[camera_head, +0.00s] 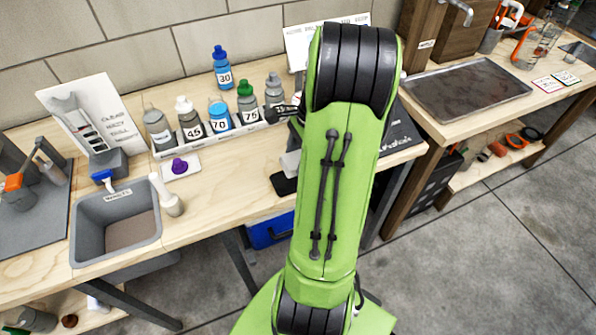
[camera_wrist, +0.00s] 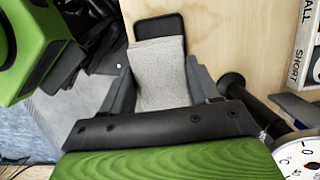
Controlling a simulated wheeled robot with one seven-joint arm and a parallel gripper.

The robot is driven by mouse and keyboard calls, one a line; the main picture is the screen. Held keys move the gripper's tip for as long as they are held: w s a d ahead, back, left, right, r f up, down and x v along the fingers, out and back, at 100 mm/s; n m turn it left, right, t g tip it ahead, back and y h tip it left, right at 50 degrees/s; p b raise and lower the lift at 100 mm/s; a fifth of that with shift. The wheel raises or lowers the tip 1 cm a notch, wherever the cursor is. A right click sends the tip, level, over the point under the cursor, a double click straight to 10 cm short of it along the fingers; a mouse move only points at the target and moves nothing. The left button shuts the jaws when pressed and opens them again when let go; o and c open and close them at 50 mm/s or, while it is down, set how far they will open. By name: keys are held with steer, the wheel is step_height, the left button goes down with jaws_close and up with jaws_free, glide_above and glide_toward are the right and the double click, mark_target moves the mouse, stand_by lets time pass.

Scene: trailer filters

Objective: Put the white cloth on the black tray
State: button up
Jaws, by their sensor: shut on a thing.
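The white cloth (camera_wrist: 158,85) is a light grey-white woven piece between the two dark fingers of my gripper (camera_wrist: 161,68) in the wrist view. My gripper is shut on it. The black tray (camera_wrist: 158,25) is a small dark rounded plate on the wood, showing just beyond the cloth's far end. The cloth covers part of it; I cannot tell whether they touch. In the head view the black tray (camera_head: 284,185) lies at the bench's front edge, with a bit of the white cloth (camera_head: 290,162) just behind it. My arm hides most of the gripper there.
A rack of numbered bottles (camera_head: 219,122) stands behind on the bench. A grey bin (camera_head: 117,222), a white bottle (camera_head: 168,196) and a purple piece on a white card (camera_head: 180,166) are to the left. Bare wood lies between these and the black tray.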

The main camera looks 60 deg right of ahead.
step_height(320, 180, down, 5)
steer(key=shift+w+d+f+b, duration=0.1)
steer(key=shift+f+b, duration=0.1)
steer(key=shift+b, duration=0.7)
steer(key=shift+f, duration=0.15)
steer(key=o, duration=1)
